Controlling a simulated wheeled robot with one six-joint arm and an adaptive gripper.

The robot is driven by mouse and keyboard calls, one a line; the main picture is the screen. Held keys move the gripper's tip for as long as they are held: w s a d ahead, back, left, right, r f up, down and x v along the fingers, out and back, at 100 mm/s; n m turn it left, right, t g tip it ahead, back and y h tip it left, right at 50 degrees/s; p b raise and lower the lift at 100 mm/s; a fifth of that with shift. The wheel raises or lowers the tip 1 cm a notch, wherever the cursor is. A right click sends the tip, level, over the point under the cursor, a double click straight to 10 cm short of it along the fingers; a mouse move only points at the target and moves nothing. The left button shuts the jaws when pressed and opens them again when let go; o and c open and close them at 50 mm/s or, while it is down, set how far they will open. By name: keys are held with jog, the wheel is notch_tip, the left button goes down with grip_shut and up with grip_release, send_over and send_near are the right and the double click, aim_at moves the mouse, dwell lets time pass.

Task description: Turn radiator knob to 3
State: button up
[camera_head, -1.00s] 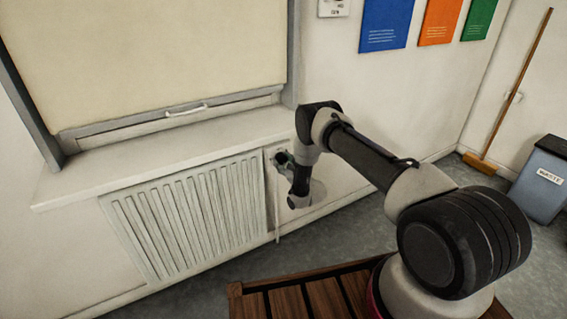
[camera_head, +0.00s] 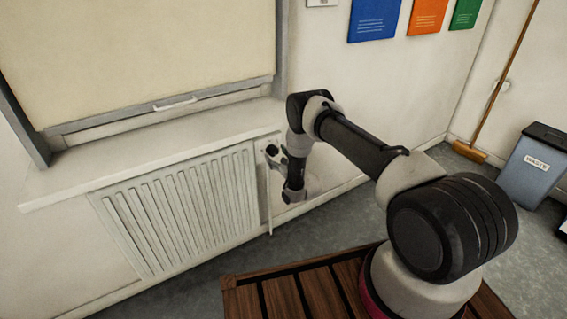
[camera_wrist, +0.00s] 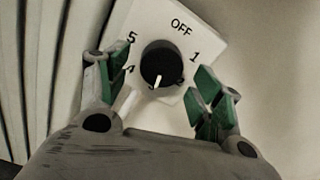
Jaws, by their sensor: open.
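The radiator knob (camera_wrist: 161,64) is a round black dial on a white square plate (camera_wrist: 205,45) in the wrist view. Its white pointer points down and slightly left. OFF, 1, 5 and 4 are readable around it; a mark at its lower right is partly covered, and no 3 is visible. In the head view the knob (camera_head: 271,150) is small, at the radiator's right end. My gripper (camera_wrist: 152,88) is open, with one green-padded finger on each side of the knob, visibly apart from it. In the head view my gripper (camera_head: 280,160) is close to the knob.
The white ribbed radiator (camera_head: 185,210) is left of the knob, under a white sill (camera_head: 150,155). A thin pipe (camera_head: 270,205) runs down below the knob. A broom (camera_head: 500,85) and a waste bin (camera_head: 533,165) stand far right.

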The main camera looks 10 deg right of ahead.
jog(key=v, duration=1)
